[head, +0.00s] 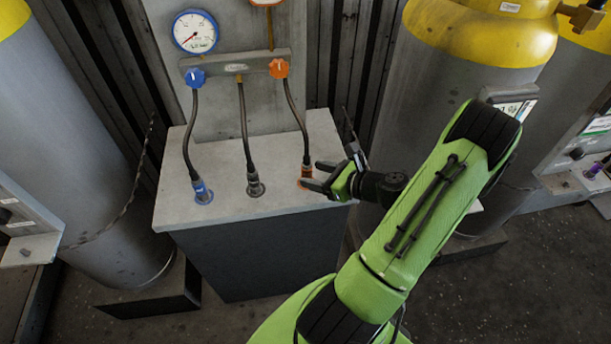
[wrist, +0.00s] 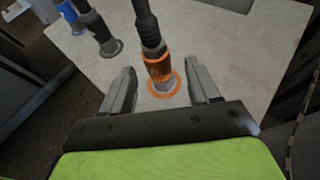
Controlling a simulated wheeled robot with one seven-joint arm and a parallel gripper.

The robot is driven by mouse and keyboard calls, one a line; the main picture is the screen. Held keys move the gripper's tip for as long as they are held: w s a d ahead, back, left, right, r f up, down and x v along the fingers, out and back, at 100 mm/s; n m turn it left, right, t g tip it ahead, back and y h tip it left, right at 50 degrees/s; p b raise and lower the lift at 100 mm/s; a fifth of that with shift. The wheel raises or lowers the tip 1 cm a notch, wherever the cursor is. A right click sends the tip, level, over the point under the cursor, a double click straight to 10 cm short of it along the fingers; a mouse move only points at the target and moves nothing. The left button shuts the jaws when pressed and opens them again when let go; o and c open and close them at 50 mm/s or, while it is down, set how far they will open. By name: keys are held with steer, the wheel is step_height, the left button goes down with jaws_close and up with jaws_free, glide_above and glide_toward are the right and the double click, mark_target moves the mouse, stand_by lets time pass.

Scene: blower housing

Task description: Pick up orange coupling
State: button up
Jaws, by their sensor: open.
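The orange coupling (head: 306,172) stands on the right part of the grey pedestal top, at the end of a black hose. In the wrist view the orange coupling (wrist: 158,68) is upright over an orange ring, with the black hose rising from it. My gripper (head: 318,175) is beside it on the right in the head view. In the wrist view my gripper (wrist: 163,88) is open, with one finger on each side of the coupling and visible gaps between. The fingers do not appear to touch it.
A blue coupling (head: 202,192) and a dark coupling (head: 255,186) stand left of it on the pedestal (head: 225,212). Hoses rise to a manifold with a blue knob (head: 195,77) and an orange knob (head: 278,68). Large yellow-topped cylinders (head: 440,90) flank the pedestal.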

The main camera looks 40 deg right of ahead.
steer(key=b+x, duration=0.2)
steer(key=x, duration=0.3)
steer(key=shift+w, duration=0.25)
steer(key=shift+s, duration=0.1)
steer(key=shift+c, duration=0.4)
jaws_close()
step_height(320, 180, up, 18)
steer(key=p, duration=0.8)
steer(key=shift+a, duration=0.1)
